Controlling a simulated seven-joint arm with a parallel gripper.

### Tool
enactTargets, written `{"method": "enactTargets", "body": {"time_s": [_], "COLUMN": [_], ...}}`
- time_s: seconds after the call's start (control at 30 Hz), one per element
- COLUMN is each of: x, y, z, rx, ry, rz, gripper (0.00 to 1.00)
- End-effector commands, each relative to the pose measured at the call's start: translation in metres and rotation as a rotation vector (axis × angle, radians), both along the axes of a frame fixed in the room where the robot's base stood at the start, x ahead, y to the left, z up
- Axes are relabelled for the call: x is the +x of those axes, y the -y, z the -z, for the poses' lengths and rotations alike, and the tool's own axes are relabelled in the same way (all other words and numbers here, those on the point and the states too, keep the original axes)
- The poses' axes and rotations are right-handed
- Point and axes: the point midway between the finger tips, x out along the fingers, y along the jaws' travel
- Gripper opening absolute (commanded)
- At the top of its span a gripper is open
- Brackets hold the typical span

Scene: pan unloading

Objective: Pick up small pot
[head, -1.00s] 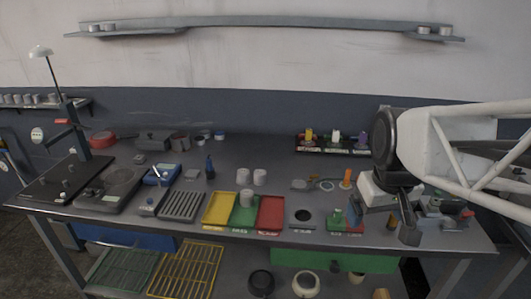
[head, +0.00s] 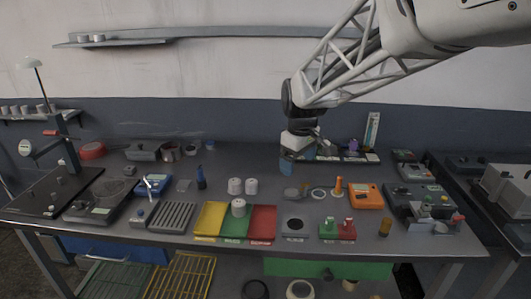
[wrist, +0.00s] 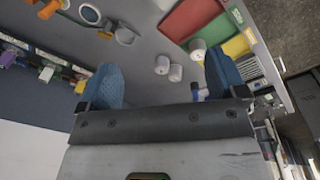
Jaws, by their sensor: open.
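Two small pale pots stand side by side on the grey table, a left one (head: 235,186) and a right one (head: 251,186). A third small pot (head: 239,207) stands on the green tray (head: 233,228). I cannot tell which pot the task means. My gripper (head: 298,158) is above the rear of the table, to the right of the pots and apart from them. In the wrist view, my gripper (wrist: 162,60) has its blue fingers wide apart with nothing held. The two pots show between the fingers there, farther off, and the third near the right fingertip.
A yellow tray (head: 209,218) and a red tray (head: 263,222) flank the green one. An orange device (head: 366,196) and an upright orange item (head: 338,185) stand right of the pots. A dark blue bottle (head: 201,178) stands to their left. Table around the pots is mostly clear.

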Motion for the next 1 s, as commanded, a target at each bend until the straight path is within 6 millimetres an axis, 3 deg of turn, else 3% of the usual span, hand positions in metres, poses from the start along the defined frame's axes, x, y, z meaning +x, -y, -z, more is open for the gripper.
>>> {"method": "enactTargets", "body": {"time_s": [0.5,1.0], "x": [0.104,0.175], "y": [-0.100,-0.200], "z": [0.054,0.127], "rx": [-0.031,-0.051], "ry": [-0.045,-0.081], "rz": [-0.340,-0.646], "gripper": [0.90,0.90]}}
